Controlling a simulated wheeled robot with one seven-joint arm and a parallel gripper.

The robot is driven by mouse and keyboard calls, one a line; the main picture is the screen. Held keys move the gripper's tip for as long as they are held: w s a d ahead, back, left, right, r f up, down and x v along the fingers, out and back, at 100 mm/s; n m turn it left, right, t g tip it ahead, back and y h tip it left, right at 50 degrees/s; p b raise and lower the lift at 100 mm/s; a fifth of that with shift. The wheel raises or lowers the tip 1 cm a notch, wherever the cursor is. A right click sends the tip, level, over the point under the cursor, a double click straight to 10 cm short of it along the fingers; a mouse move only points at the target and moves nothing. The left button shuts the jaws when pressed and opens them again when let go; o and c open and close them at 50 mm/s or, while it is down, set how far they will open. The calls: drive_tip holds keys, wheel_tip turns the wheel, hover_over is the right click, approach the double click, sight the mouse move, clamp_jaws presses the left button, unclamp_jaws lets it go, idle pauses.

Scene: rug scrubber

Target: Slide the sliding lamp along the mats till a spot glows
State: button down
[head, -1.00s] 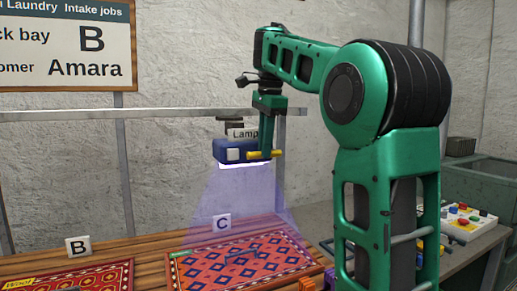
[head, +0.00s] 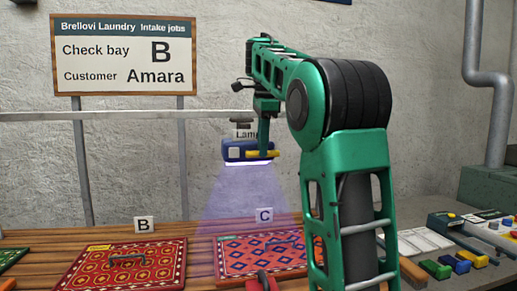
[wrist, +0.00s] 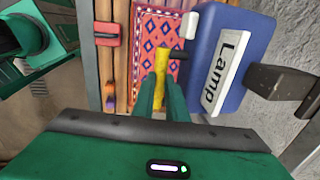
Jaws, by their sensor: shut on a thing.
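The sliding lamp (head: 236,149) is a blue box labelled "Lamp", hanging from a rail behind the table. It casts a violet cone of light down over the left part of the mat by card C (head: 229,258). My gripper (head: 264,151) is shut on the lamp's yellow handle (head: 248,154). In the wrist view the fingers (wrist: 159,85) close around the yellow handle (wrist: 160,64), beside the blue lamp body (wrist: 232,58). The red mat by card B (head: 85,272) lies to the left, outside the cone. No glowing spot shows on the visible mats.
A wall sign (head: 123,55) reads "Check bay B, Customer Amara". The rail (head: 120,115) runs left past the lamp, clear of objects. Part of a green mat (head: 8,258) shows at far left. Colored blocks (head: 461,260) lie on the table at right. A red object (head: 266,281) stands in front.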

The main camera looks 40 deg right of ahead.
drive_tip(key=shift+r, duration=0.1)
drive_tip(key=c, duration=1.8)
unclamp_jaws()
drive_tip(key=shift+d, duration=0.1)
drive_tip(key=shift+o, duration=0.2)
wheel_tip(320, 180, up, 10)
drive_tip(key=s+a, duration=0.1)
drive_tip(key=shift+s+r, duration=0.2)
drive_tip(key=shift+s, duration=0.1)
